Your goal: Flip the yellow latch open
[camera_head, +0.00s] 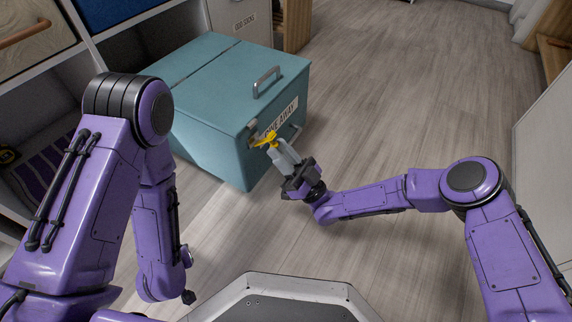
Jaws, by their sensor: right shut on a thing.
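A teal box (205,110) with a grey handle (266,80) on its closed lid stands on the floor ahead, left of centre. The yellow latch (265,140) is on its front face, beside a white label. My right gripper (279,149) is at the latch and shut on it; its fingers cover part of the latch. I cannot tell the latch's exact position. My left arm is folded at the left, and its gripper is not clearly visible.
Cubby shelving (80,70) with bins stands behind and left of the box. A white cabinet (548,150) is at the right edge. The wooden floor (400,90) right of the box is clear.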

